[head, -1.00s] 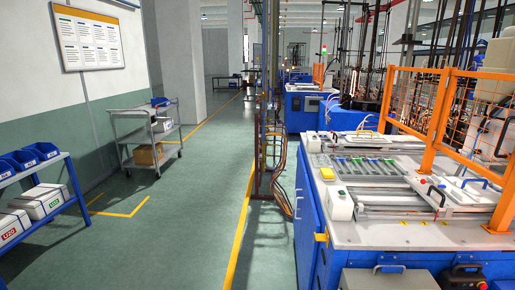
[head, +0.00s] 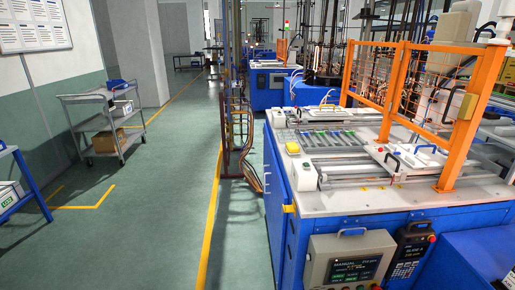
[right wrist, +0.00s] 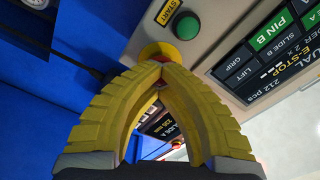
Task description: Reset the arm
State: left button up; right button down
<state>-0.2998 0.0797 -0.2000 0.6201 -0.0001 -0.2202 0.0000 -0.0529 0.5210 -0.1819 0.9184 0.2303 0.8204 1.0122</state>
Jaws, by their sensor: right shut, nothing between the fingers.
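My right gripper (right wrist: 160,68) shows in the right wrist view, its yellow ribbed fingers meeting at the tips with nothing between them. Just beyond the tips is a round yellow button base (right wrist: 165,50), partly hidden by them; I cannot tell whether they touch it. A green START button (right wrist: 186,27) is above the tips, and a panel with printed labels (right wrist: 262,62) is at the right. Neither gripper shows in the head view.
A blue machine (head: 282,205) with a white top stands at the right in the head view. Orange guard fencing (head: 397,80) rises from it. A control panel (head: 350,262) is on its front. A grey cart (head: 98,122) stands at the left, with clear green floor between.

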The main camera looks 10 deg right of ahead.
jog(key=shift+m, duration=0.3)
jog(key=c, duration=2.1)
grip_release()
jog(key=o, duration=1.1)
jog(key=shift+s+a, duration=0.15)
jog(key=shift+s, duration=1.6)
jog(key=shift+s+a, duration=0.1)
jog(key=shift+s, duration=1.65)
